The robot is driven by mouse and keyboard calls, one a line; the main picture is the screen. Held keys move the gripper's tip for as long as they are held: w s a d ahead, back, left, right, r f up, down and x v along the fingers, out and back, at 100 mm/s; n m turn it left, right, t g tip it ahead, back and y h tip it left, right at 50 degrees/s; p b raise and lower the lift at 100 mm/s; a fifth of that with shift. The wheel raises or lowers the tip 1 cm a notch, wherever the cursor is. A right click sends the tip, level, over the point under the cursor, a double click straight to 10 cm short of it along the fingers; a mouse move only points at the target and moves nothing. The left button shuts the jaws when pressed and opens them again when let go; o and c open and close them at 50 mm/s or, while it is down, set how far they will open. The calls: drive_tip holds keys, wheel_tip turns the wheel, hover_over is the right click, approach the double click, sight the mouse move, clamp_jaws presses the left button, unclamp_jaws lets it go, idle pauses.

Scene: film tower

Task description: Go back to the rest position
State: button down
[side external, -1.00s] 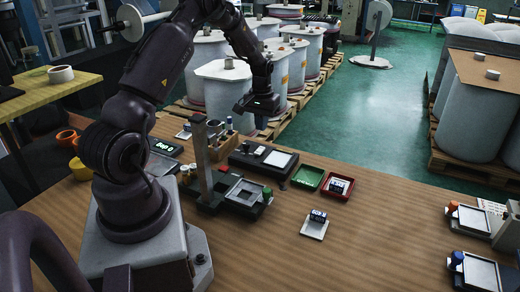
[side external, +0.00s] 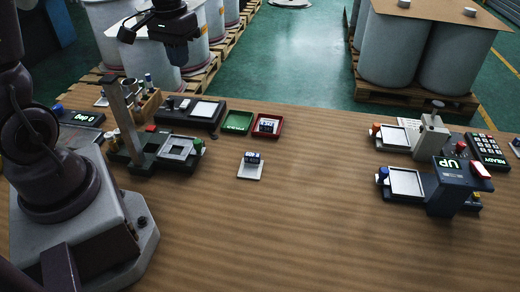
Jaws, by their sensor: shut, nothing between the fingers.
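My gripper (side external: 178,58) hangs near the top of the side external view, at the upper left. It is shut and holds nothing. It is raised above the far left part of the wooden table (side external: 310,225) and touches nothing there. Behind it in the picture are large pale drums (side external: 140,52). The upper part of my arm is cut off by the top edge, and the fingertips are small and dark.
Below my gripper stand a black device with a white pad (side external: 205,109), a post stand (side external: 125,120) and a wooden holder (side external: 148,103). Green (side external: 237,122) and red (side external: 267,126) trays and a white plate (side external: 250,172) lie mid-table. Devices (side external: 450,185) stand right. The front middle is clear.

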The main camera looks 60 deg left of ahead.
drive_tip(key=s+d+r+m+t, duration=0.2)
drive_tip(key=s+d+r, duration=0.2)
drive_tip(key=d, duration=0.3)
drive_tip(key=s+d+r+m+t, duration=0.3)
drive_tip(key=s+d+r, duration=0.2)
drive_tip(key=d, duration=0.3)
drive_tip(key=shift+s+r+m, duration=0.2)
drive_tip(key=shift+r+m, duration=0.1)
drive_tip(key=shift+r, duration=0.3)
drive_tip(key=shift+f, duration=0.1)
